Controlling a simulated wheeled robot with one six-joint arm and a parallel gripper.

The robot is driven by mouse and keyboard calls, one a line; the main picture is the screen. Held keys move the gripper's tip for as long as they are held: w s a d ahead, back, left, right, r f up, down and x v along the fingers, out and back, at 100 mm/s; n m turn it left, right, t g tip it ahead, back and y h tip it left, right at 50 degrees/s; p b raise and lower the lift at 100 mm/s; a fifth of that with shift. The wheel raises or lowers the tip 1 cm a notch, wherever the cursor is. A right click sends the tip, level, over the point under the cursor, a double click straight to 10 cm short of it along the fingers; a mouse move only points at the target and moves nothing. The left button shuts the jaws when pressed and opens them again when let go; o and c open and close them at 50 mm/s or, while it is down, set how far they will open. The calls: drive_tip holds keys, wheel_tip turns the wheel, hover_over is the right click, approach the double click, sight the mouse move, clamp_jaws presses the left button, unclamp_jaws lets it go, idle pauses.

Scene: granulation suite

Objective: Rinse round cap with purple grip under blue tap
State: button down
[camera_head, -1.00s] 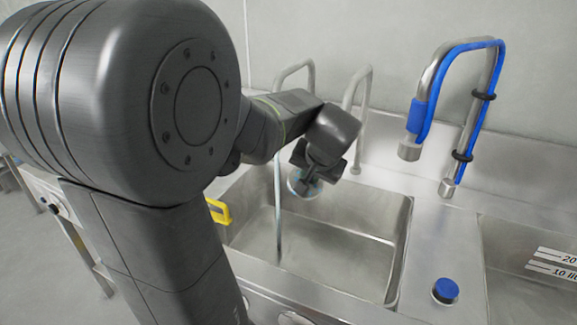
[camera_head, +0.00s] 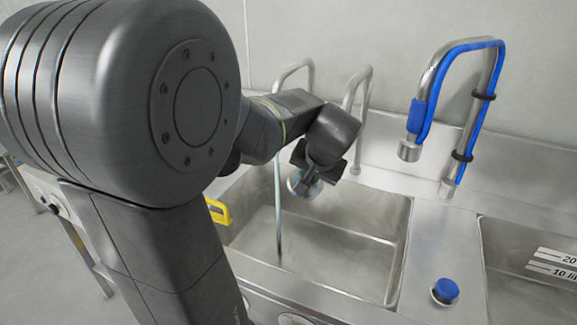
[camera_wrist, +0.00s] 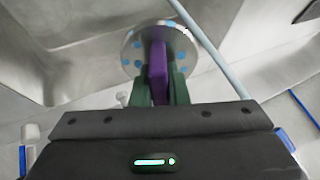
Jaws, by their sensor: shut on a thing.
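The round cap is a pale metal disc with several blue spots, seen in the wrist view (camera_wrist: 131,48) and small in the head view (camera_head: 301,187). Its purple grip (camera_wrist: 158,72) stands between the green fingers of my gripper (camera_wrist: 164,88), which is shut on it. In the head view my gripper (camera_head: 312,168) holds the cap above the left sink basin (camera_head: 350,235), well left of the blue tap's outlet. The blue tap (camera_head: 421,115) is a steel arch with a blue hose, and no water shows below it.
A thin pale stream (camera_head: 279,215) falls into the left basin, close beside the cap; contact is unclear. Two plain steel taps (camera_head: 310,68) (camera_head: 357,88) stand behind. A blue button (camera_head: 446,290) sits on the ledge before the right basin (camera_head: 520,270). A yellow handle (camera_head: 219,211) is at the left rim.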

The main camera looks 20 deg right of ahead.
drive_tip(key=s+r+p, duration=0.2)
drive_tip(key=s+r, duration=0.2)
drive_tip(key=s, duration=0.1)
idle(0.3)
idle(0.5)
